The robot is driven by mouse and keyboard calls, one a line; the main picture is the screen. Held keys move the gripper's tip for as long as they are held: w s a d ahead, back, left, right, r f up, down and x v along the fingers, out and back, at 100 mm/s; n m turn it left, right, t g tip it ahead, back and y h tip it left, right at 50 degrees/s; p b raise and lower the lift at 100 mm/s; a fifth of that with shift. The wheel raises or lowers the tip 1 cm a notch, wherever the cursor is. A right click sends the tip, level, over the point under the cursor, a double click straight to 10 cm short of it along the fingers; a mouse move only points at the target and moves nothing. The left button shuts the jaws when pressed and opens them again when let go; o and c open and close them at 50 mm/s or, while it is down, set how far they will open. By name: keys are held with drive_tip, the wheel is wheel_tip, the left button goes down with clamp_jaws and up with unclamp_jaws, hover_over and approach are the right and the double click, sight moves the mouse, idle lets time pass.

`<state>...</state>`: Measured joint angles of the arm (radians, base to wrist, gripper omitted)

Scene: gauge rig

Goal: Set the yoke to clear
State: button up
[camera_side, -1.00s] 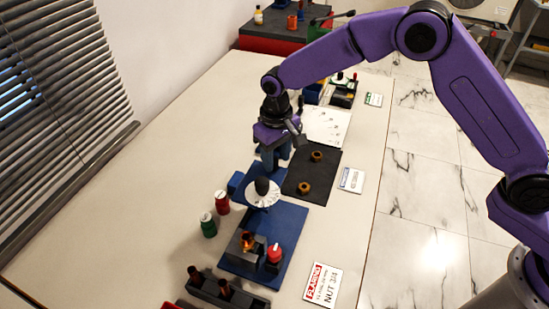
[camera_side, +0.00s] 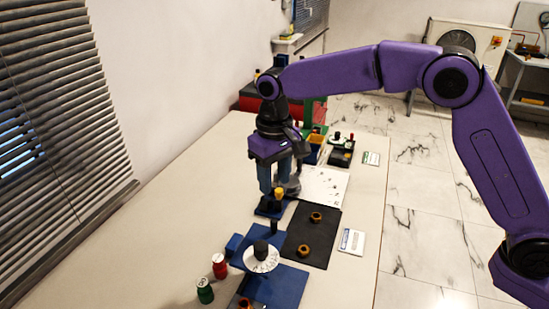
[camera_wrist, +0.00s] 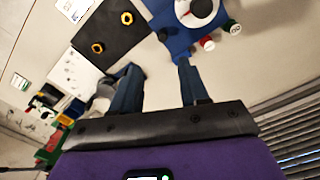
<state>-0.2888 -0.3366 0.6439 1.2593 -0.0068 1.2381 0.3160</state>
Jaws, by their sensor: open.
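A round white dial (camera_side: 262,262) with marks and a black knob (camera_side: 261,248) stands on the blue plate (camera_side: 288,285). The dial also shows at the top of the wrist view (camera_wrist: 200,14). I cannot tell for certain which part is the yoke, and the dial's setting is too small to read. My gripper (camera_side: 275,188) is behind the dial in the side view, above a small blue stand with a yellow top (camera_side: 279,194). Its two blue fingers are apart with nothing seen between them, as the wrist view shows (camera_wrist: 159,66).
A black mat (camera_side: 325,225) with two brass nuts lies right of the stand, and a white sheet (camera_side: 325,182) lies behind it. A red can (camera_side: 219,266) and a green can (camera_side: 205,291) stand left of the dial. The table's left side is clear.

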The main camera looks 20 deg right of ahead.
wheel_tip(320, 180, up, 5)
drive_tip(key=shift+f, duration=0.2)
idle(0.5)
drive_tip(key=s+d+f+n, duration=0.2)
drive_tip(key=s+d+n, duration=0.2)
drive_tip(key=s+d, duration=0.8)
drive_tip(key=s+d+f+n, duration=0.3)
drive_tip(key=s+d+n, duration=0.2)
drive_tip(key=s+d, duration=0.8)
drive_tip(key=s, duration=0.8)
drive_tip(key=shift+s+d, duration=0.15)
drive_tip(key=shift+s, duration=0.25)
